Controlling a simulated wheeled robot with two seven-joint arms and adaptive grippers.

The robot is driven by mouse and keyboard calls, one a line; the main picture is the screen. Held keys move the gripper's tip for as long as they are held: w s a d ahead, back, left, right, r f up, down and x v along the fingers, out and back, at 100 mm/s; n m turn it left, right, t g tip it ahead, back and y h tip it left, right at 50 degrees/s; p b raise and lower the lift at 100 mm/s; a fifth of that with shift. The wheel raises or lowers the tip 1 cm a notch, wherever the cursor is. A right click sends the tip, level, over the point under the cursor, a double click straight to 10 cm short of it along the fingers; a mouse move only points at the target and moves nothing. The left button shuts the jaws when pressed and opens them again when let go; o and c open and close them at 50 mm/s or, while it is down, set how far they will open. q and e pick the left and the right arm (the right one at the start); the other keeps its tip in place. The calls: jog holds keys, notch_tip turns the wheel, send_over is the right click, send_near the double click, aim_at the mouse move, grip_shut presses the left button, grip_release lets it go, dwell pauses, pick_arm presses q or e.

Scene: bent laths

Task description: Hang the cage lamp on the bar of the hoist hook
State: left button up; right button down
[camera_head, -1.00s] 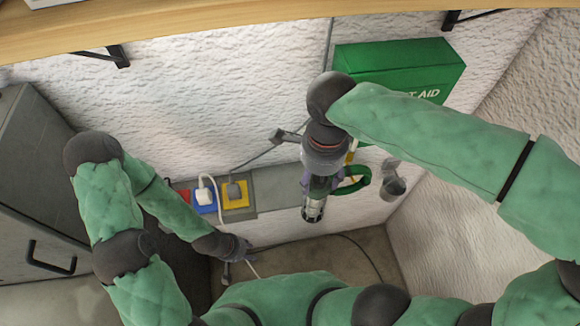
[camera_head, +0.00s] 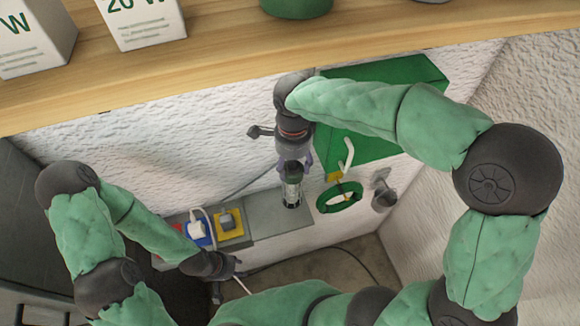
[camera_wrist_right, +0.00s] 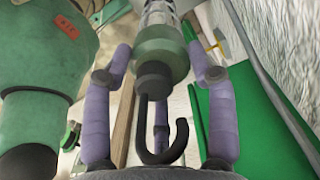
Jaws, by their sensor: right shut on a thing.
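The cage lamp (camera_head: 292,190) is in my right gripper (camera_head: 294,166), its caged end pointing down in the head view. In the right wrist view, the purple fingers of my right gripper (camera_wrist_right: 162,110) are around the lamp's green collar (camera_wrist_right: 162,57); its black hook (camera_wrist_right: 162,145) points toward the palm. A white hook-shaped piece (camera_head: 347,155) with a yellow part and a green ring (camera_head: 340,197) shows right of the lamp, apart from it. I cannot tell whether this is the hoist hook. My left gripper (camera_head: 230,267) is low at left, its fingers too small to read.
A green first aid box (camera_head: 395,135) is on the wall behind my right arm. A wooden shelf (camera_head: 240,75) runs across the top. A socket strip (camera_head: 275,222) with plugs lies low on the wall. A small grey cup-like fixture (camera_head: 383,195) is right of the green ring.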

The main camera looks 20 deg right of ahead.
jog(key=w+f, duration=0.3)
jog(key=f, duration=0.4)
jog(key=shift+w+d+f, duration=0.25)
jog(key=shift+w+f, duration=0.05)
jog(key=shift+w, duration=0.05)
jog(key=shift+f, duration=0.15)
jog(key=shift+c, duration=1.9)
grip_release()
notch_tip(320, 180, up, 12)
